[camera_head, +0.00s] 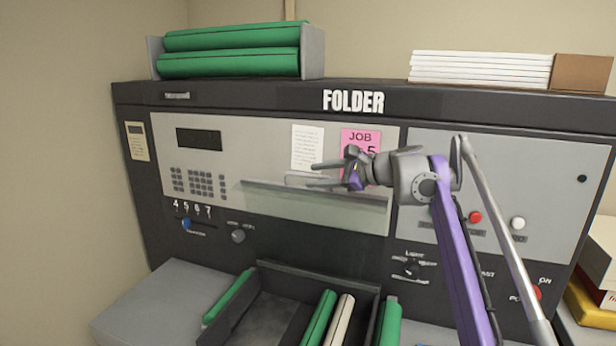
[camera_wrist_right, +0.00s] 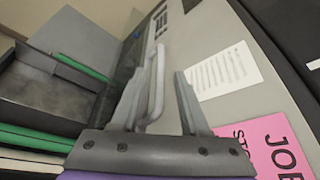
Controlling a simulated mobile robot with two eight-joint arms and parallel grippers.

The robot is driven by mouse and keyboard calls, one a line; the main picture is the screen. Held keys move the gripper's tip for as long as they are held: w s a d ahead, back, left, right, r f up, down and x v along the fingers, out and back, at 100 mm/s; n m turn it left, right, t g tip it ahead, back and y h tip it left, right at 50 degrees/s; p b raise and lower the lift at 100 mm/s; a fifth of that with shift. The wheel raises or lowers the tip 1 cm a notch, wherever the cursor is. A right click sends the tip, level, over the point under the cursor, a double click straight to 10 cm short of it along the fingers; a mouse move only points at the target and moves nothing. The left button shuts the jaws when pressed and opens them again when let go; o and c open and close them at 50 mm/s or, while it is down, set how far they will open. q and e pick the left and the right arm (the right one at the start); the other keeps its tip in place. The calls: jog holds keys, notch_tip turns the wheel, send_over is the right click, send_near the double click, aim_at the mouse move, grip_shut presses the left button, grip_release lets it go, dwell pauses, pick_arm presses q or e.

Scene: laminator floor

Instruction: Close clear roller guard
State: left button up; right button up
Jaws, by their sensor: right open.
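The clear roller guard (camera_head: 330,211) is a see-through panel on the front of the dark folder machine, below the papers. Its pale bar handle (camera_head: 295,177) shows at the guard's upper edge, partly hidden by my right gripper. My right gripper (camera_head: 312,175) comes in from the right, in front of the panel, with its fingers apart. In the right wrist view the handle (camera_wrist_right: 154,82) lies between the two open fingers (camera_wrist_right: 157,88). I cannot tell whether either finger touches it. My left gripper is not in view.
A pink job sheet (camera_head: 361,138) and a white sheet (camera_head: 307,147) are on the panel just above. Below is a dark tray (camera_head: 262,318) with green and white rolls. A keypad (camera_head: 199,184) and knobs flank the guard. Green rolls (camera_head: 230,64) sit on top.

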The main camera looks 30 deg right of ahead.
aim_at(313, 176)
jog(key=shift+x, duration=1.7)
grip_shut()
